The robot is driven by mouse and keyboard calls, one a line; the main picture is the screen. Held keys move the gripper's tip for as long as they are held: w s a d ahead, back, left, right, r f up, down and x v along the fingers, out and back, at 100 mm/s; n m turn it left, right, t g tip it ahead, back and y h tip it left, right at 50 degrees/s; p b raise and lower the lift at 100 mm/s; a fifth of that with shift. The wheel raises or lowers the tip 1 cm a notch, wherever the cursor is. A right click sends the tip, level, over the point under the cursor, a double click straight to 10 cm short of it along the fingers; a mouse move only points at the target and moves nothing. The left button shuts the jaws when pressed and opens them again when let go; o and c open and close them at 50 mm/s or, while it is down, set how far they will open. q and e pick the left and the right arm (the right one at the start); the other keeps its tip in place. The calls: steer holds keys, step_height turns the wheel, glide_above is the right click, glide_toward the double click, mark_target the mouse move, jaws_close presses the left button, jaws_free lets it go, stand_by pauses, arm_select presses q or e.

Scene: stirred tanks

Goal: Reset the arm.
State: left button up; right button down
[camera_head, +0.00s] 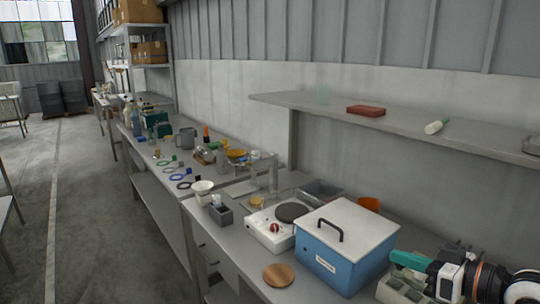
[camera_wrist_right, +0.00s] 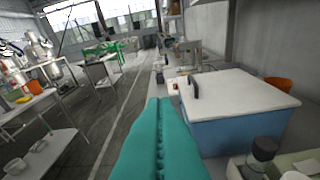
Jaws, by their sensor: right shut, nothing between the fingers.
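My right gripper (camera_head: 408,260) comes in from the lower right in the head view. Its teal fingers are shut and hold nothing. They also fill the lower middle of the right wrist view (camera_wrist_right: 159,135), with the fingers pressed together. The fingertips are beside the blue box with a white lid (camera_head: 346,247), at its right end in the head view. The box also shows to the right of the fingers in the wrist view (camera_wrist_right: 235,130). My left gripper is in neither view.
A white hotplate (camera_head: 268,232), a wooden disc (camera_head: 278,275) and an orange cup (camera_head: 369,204) share the grey bench. A shelf (camera_head: 460,140) runs above. A grey tray (camera_head: 398,291) with compartments lies under my right arm. The floor at left (camera_head: 95,230) is clear.

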steer(key=s+a+f+g+h, duration=0.1)
steer(key=s+a+f, duration=0.25)
steer(key=f, duration=0.35)
steer(key=s+a+f+n+g+h, duration=0.1)
steer(key=s+a+f+g, duration=0.15)
steer(key=s+f, duration=0.35)
steer(key=s+a+f+g+h, duration=0.1)
steer(key=s+a+f, duration=0.25)
steer(key=f, duration=0.45)
steer(key=s+d+f+m+g+h, duration=0.45)
steer(key=s+f+h, duration=0.35)
steer(key=s, duration=0.5)
step_height(320, 180, down, 27)
steer(key=s+y, duration=0.1)
steer(key=s, duration=0.1)
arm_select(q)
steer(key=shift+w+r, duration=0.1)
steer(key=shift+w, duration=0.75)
arm_select(e)
steer(key=s+d+f+g, duration=0.1)
steer(key=s+d+f, duration=0.2)
steer(key=s+f, duration=1.2)
steer(key=shift+s+f+g, duration=0.15)
steer(key=shift+s+g, duration=0.15)
steer(key=shift+s, duration=0.1)
